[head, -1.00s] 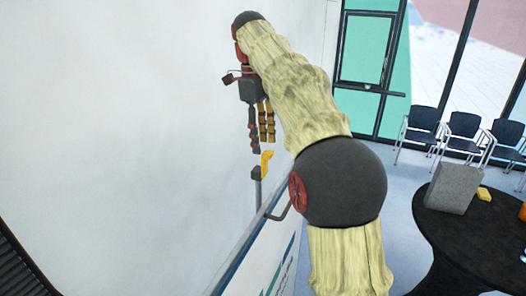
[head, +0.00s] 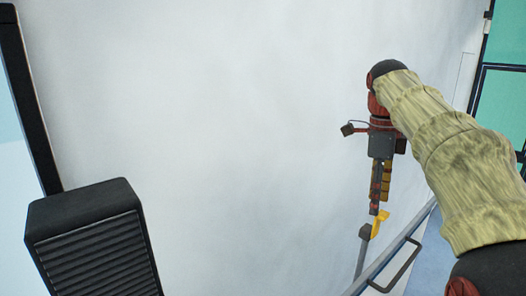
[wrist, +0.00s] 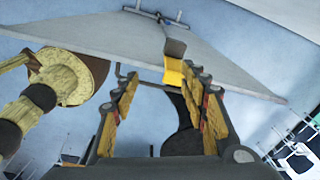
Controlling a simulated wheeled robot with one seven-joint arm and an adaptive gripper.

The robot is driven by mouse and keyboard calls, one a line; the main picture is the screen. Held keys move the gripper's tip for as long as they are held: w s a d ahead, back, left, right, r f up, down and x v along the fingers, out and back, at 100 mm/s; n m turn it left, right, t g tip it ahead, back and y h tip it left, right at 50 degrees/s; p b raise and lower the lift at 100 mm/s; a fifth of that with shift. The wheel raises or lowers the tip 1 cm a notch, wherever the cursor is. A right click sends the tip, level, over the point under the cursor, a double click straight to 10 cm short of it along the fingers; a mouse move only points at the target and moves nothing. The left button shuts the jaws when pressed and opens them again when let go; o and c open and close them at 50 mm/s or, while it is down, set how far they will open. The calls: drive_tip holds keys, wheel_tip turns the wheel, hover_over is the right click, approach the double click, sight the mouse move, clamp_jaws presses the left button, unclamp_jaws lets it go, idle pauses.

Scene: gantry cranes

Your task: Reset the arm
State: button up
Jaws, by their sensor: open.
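My gripper (head: 378,206) hangs pointing down from the end of my arm, in front of the white wall in the head view. In the wrist view its two yellow-and-dark fingers (wrist: 168,88) stand apart with nothing gripped between them. A yellow piece (head: 383,224) on a grey post (head: 362,250) is just below the fingertips. The yellow piece also shows between and beyond the fingertips in the wrist view (wrist: 173,72). I cannot tell whether a finger touches it. My arm reaches in from the right edge of the head view.
A white wall (head: 220,130) fills most of the head view. A dark slatted box (head: 95,240) stands at lower left. A rail with a dark handle (head: 402,265) runs below the gripper. Chairs (wrist: 290,135) show at right in the wrist view.

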drive_tip(key=s+a+f+n+t, duration=0.2)
drive_tip(key=s+a+f+n, duration=0.1)
drive_tip(key=s+n, duration=0.35)
drive_tip(key=s+a+f+n+t, duration=0.1)
drive_tip(key=s+a+f+n, duration=0.2)
drive_tip(key=s+n, duration=0.35)
drive_tip(key=s+a+f+n+t, duration=0.3)
drive_tip(key=s+a+f+n, duration=0.1)
drive_tip(key=s+f+n, duration=1)
wheel_tip(320, 180, down, 35)
drive_tip(key=w+m+b, duration=0.1)
drive_tip(key=m+b, duration=0.1)
drive_tip(key=b, duration=3.3)
drive_tip(key=shift+a+f+y, duration=0.15)
drive_tip(key=shift+y, duration=0.25)
